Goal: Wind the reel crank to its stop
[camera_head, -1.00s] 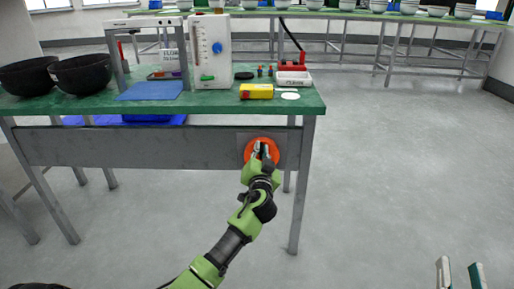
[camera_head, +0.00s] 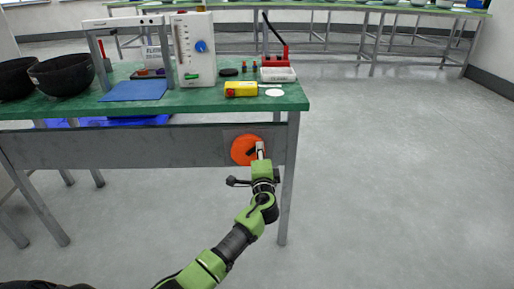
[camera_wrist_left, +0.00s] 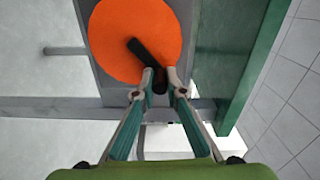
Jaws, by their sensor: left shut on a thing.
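The orange reel disc (camera_head: 239,150) sits on the grey front panel of the green-topped table. It also fills the upper middle of the left wrist view (camera_wrist_left: 112,62). A dark crank arm (camera_wrist_left: 141,54) runs from near the disc's middle toward its edge in that view. My left gripper (camera_head: 260,148) is at the right part of the disc. In the wrist view its two fingers (camera_wrist_left: 161,78) stand on either side of the crank's outer end and are shut on it. The fingers hide part of the crank in the head view. My right gripper is not in view.
The table's right front leg (camera_head: 288,185) stands close to the right of the gripper. A yellow device (camera_head: 241,89), a white bin (camera_head: 278,74) and a white unit with a blue knob (camera_head: 200,75) are on the tabletop. The floor to the right is clear.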

